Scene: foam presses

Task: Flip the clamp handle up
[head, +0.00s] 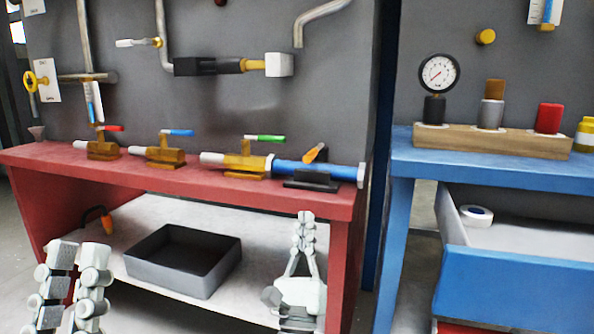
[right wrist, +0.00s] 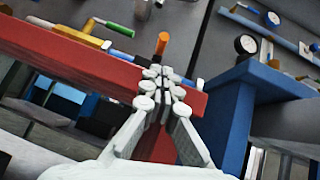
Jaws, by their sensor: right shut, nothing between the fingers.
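The clamp is a black block (head: 312,181) at the right end of the red bench, around the end of a blue pipe (head: 300,169). Its orange handle (head: 315,152) stands tilted above the pipe in the head view. In the right wrist view the orange handle (right wrist: 161,42) shows just beyond my fingertips. My right gripper (head: 305,217) is shut and empty, in front of the bench and below the clamp in the head view; its fingertips (right wrist: 160,72) show closed in the right wrist view. My left gripper (head: 78,250) is open at the lower left, away from the clamp.
Brass valves with red (head: 110,128), blue (head: 178,132) and green (head: 265,138) handles line the red bench (head: 120,168) left of the clamp. A dark tray (head: 183,280) sits on the lower shelf. A blue bench (head: 490,170) with a gauge (head: 439,73) stands right.

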